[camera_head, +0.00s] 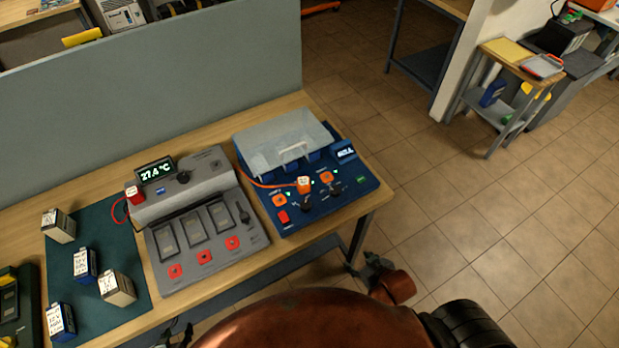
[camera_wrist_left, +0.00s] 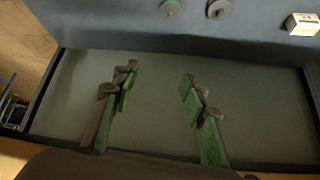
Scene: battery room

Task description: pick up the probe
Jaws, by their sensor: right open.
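Two handle-like pieces on cables show in the head view, and I cannot tell which is the probe. A red one (camera_head: 135,195) with a red cable sits at the left end of the grey tester (camera_head: 152,214), beside its lit temperature display (camera_head: 156,170). An orange one (camera_head: 303,184) with an orange cable stands on the blue unit (camera_head: 350,205). My left gripper (camera_head: 176,336) is barely in view at the bottom edge, below the table front; in the wrist view its green-padded fingers (camera_wrist_left: 158,88) are apart with nothing between. My right gripper (camera_head: 378,268) is open beside the table's front right corner, away from both pieces.
Several small boxed batteries (camera_head: 85,263) stand on a dark green mat (camera_head: 129,232) at the left. A clear cover (camera_head: 287,136) sits on the blue unit. A grey partition (camera_head: 150,85) rises behind the table. The tiled floor (camera_head: 480,220) at right is clear.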

